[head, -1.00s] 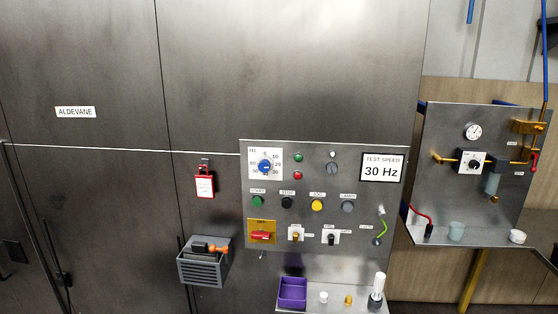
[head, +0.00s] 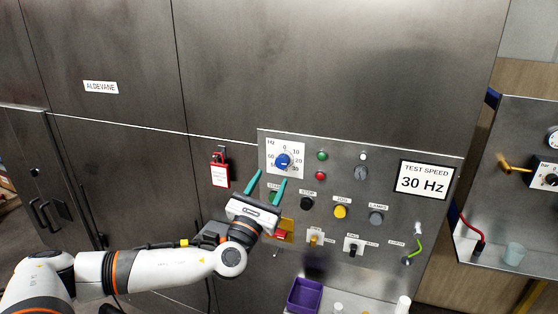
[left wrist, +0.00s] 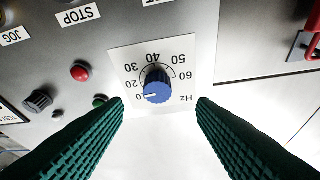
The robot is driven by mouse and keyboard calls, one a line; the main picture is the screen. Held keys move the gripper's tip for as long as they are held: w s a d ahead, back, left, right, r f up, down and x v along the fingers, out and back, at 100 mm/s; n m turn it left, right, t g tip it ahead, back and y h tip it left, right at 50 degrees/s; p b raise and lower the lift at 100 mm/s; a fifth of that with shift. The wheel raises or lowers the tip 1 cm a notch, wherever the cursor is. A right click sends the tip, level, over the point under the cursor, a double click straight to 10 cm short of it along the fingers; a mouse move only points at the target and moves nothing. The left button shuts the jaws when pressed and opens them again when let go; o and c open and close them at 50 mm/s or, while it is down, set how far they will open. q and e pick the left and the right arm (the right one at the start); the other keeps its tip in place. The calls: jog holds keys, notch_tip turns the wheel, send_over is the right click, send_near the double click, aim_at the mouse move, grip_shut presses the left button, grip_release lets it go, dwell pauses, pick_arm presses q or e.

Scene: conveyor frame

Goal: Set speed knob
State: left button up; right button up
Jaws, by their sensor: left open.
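The speed knob (head: 283,160) is a round blue knob on a white Hz dial plate at the panel's upper left. In the left wrist view, the knob (left wrist: 156,90) appears upside down, centred in the gap between my fingertips. My left gripper (head: 271,176) is open and empty, with green fingers just below and in front of the dial, apart from the knob. The sign (head: 425,180) reads TEST SPEED 30 Hz. My right gripper is not in view.
Green (head: 322,156) and red (head: 321,175) lamps sit right of the dial. Black STOP (head: 307,203) and yellow JOG (head: 340,212) buttons are below. A red tag (head: 220,174) hangs left of the panel. A purple bin (head: 304,296) stands on the lower shelf.

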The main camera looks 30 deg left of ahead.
aim_at(281, 165)
pick_arm(q)
jog(key=p+x, duration=0.1)
jog(key=x, duration=0.4)
jog(key=shift+d+f, duration=0.1)
jog(key=shift+w+p, duration=0.3)
jog(key=shift+w, duration=0.25)
jog(key=shift+c, duration=0.7)
jog(key=c, duration=0.8)
jog(key=shift+c, duration=0.2)
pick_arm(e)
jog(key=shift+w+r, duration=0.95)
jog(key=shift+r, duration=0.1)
pick_arm(q)
jog(key=shift+n, duration=0.3)
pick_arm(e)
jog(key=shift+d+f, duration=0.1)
